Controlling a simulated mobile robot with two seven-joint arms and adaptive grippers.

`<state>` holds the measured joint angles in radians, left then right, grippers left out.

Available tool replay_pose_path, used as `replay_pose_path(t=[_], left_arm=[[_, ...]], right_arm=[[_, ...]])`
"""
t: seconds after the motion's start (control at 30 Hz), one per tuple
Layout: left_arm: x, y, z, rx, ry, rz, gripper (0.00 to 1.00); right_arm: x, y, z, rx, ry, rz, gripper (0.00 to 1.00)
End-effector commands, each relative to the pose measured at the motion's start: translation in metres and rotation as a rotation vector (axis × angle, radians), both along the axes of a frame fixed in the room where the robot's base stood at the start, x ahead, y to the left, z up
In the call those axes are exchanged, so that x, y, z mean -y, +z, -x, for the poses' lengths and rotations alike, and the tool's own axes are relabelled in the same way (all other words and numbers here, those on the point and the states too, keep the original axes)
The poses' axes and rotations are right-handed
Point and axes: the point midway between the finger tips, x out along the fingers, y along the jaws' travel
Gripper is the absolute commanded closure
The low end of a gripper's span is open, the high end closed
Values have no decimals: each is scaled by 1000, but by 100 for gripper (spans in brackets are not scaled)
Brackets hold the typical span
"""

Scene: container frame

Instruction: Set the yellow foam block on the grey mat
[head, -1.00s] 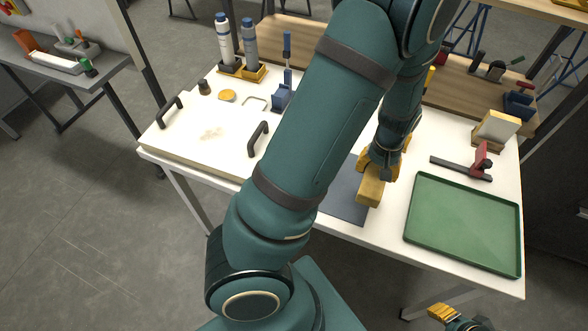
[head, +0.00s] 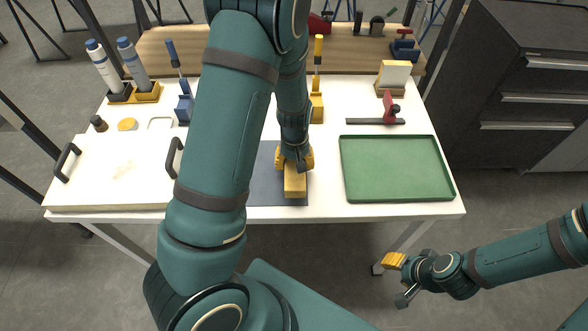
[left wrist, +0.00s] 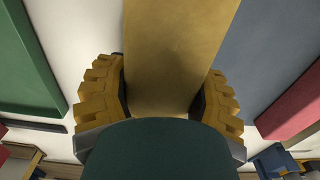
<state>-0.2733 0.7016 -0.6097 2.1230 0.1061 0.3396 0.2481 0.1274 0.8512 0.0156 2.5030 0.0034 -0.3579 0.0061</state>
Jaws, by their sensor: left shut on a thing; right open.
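The yellow foam block (head: 295,182) is held in my left gripper (head: 294,160). In the left wrist view the block (left wrist: 172,50) fills the space between the two yellow fingers (left wrist: 165,100). In the head view it overlaps the right part of the grey mat (head: 265,187). I cannot tell whether the block touches anything below. My left arm hides part of the mat. My right gripper (head: 399,280) is open and empty, low off the table's front edge.
A green tray (head: 397,198) lies right of the mat. A red and black clamp (head: 390,115) lies behind it. A white board with black handles (head: 115,180) is on the left. A red thing (left wrist: 292,105) shows beside the mat in the left wrist view.

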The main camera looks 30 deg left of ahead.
Motion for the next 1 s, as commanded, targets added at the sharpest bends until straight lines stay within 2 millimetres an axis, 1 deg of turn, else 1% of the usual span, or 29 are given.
replay_pose_path(t=[0.03,0.1,0.2,0.43,0.57,0.6,0.67,0.7,1.0], left_arm=[[0,-9,1,-3,1,1,71],[0,-20,1,-4,1,0,71],[0,-28,0,-2,1,0,71],[0,-28,0,-1,0,1,71],[0,-31,0,-1,0,1,71],[0,-31,0,-1,0,1,32],[0,-31,0,-1,0,1,11],[0,-31,0,-1,0,1,7],[0,-29,0,-1,0,1,7]], right_arm=[[0,-3,1,-2,2,0,53],[0,-6,2,-3,2,0,53],[0,-8,2,-6,4,-2,53],[0,-7,2,-6,4,-2,53],[-1,-10,3,-7,5,-2,53],[-1,-10,3,-7,6,-2,53],[-1,-10,3,-8,5,-2,53],[-1,-9,3,-8,5,-2,53],[-1,-9,3,-7,5,-2,53]])
